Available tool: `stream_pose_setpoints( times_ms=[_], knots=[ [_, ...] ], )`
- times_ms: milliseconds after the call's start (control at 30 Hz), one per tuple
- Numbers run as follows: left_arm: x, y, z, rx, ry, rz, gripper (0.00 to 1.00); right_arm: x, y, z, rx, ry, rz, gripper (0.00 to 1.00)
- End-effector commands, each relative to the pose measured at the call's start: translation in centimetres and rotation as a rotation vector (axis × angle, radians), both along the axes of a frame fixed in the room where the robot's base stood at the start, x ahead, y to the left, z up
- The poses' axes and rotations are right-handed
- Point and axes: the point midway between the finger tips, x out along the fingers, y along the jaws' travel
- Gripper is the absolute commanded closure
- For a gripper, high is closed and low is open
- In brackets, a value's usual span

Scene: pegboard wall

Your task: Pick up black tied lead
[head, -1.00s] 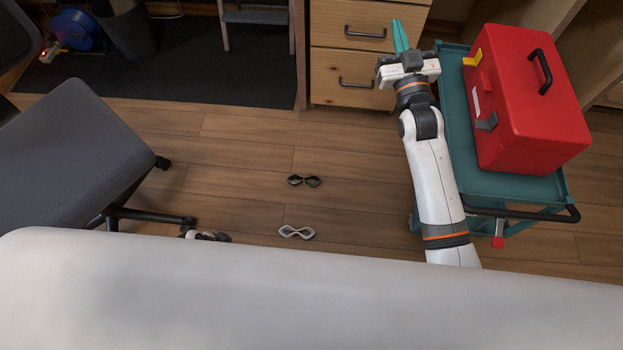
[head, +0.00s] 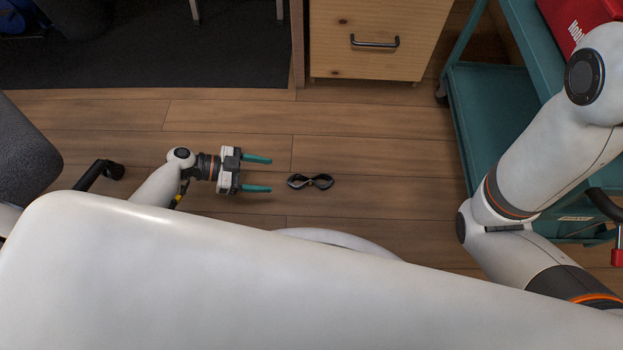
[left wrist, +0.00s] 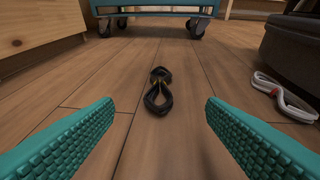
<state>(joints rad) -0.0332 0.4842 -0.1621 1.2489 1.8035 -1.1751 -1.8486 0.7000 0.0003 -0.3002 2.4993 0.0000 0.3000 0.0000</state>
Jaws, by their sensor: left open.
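The black tied lead (head: 310,183) lies on the wooden floor, two loops gathered at a tie in the middle. My left gripper (head: 270,174) is low, just left of the lead in the head view, with its teal fingers apart and pointing at it. The gap between the fingers is empty. In the left wrist view the lead (left wrist: 159,83) lies ahead, beyond the spread fingertips (left wrist: 158,103) and roughly centred between them. My right arm shows at the right of the head view, but its gripper is out of frame.
A white tied lead (left wrist: 285,98) lies to the right in the left wrist view, beside a dark object. A teal cart (head: 485,110) and a wooden drawer cabinet (head: 378,45) stand beyond. An office chair (head: 25,150) is at left. Floor around the black lead is clear.

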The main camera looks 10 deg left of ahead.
Motion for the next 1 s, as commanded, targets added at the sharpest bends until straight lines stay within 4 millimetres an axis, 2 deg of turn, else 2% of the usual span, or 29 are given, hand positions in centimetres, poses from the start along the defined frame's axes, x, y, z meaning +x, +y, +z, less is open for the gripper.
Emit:
stream_pose_setpoints(
  times_ms=[300,533,733,867,1000],
  knots=[
    [1.4,-4.5,-2.2,-0.003,-0.004,-0.003,0.35,-0.1,0.0,-2.8,0.001,-0.003,0.001,1.00],
    [1.9,-6.1,-2.7,-0.001,-0.003,-0.002,0.35,-0.1,0.0,-3.6,0.000,-0.002,0.000,1.00],
    [2.7,-8.8,-3.9,-0.002,-0.005,-0.004,0.35,-0.1,0.0,-6.0,0.000,-0.002,0.000,1.00],
    [3.1,-10.1,-4.2,-0.002,-0.001,-0.001,0.35,-0.1,0.0,-6.6,0.000,-0.002,0.000,1.00],
    [3.3,-10.6,-4.2,-0.001,-0.001,0.000,0.35,-0.1,0.0,-6.6,0.000,-0.002,0.000,1.00]
  ],
)
